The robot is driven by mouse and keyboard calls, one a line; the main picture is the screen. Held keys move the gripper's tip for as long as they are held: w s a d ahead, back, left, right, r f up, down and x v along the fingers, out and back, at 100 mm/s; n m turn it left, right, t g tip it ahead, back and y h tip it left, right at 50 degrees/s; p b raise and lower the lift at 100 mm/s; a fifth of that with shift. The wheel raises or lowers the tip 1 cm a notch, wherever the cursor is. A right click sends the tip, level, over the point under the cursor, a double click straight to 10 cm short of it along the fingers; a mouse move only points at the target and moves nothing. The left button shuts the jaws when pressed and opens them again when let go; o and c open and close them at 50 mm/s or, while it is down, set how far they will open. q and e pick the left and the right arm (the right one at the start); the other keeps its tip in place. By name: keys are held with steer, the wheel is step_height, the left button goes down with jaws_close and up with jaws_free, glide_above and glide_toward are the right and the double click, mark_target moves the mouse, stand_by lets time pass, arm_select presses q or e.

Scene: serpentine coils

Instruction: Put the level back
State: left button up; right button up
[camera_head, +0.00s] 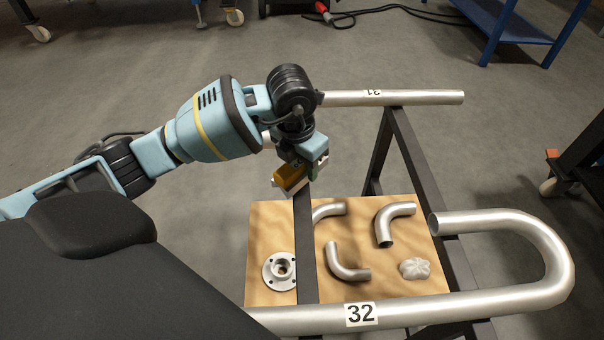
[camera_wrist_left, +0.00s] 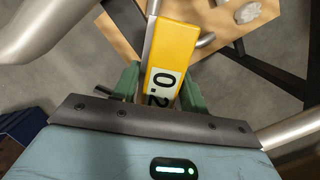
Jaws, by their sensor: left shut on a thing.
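The level is a short yellow bar (camera_head: 289,177), held over the back left part of the rack. In the left wrist view the yellow level (camera_wrist_left: 174,52) carries a white label reading "0.2" and lies between green fingers. My left gripper (camera_head: 292,184) is shut on it, pointing down; its fingers also show in the wrist view (camera_wrist_left: 161,82). The level appears above the wooden board (camera_head: 270,225), near a dark rack bar (camera_head: 305,250); whether it touches the bar I cannot tell. My right gripper is not in view.
Tube 32 (camera_head: 420,308) curves around the front and right; tube 31 (camera_head: 420,97) crosses behind. A blue frame (camera_head: 505,30) stands at the back right.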

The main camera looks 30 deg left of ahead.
mark_target(302, 175)
arm_select(q)
steer(key=shift+f+b, duration=0.45)
steer(key=shift+f, duration=1.3)
steer(key=shift+f, duration=0.1)
steer(key=o, duration=1.2)
steer(key=shift+c, duration=0.2)
steer(key=r+p, duration=0.1)
steer(key=r, duration=0.3)
steer(key=s+r, duration=0.1)
steer(key=r, duration=0.3)
steer(key=r+p, duration=0.1)
steer(key=r, duration=0.3)
steer(key=shift+s+a+r+p, duration=0.1)
steer(key=shift+s+p, duration=0.2)
steer(key=shift+p, duration=0.05)
steer(key=shift+s, duration=0.1)
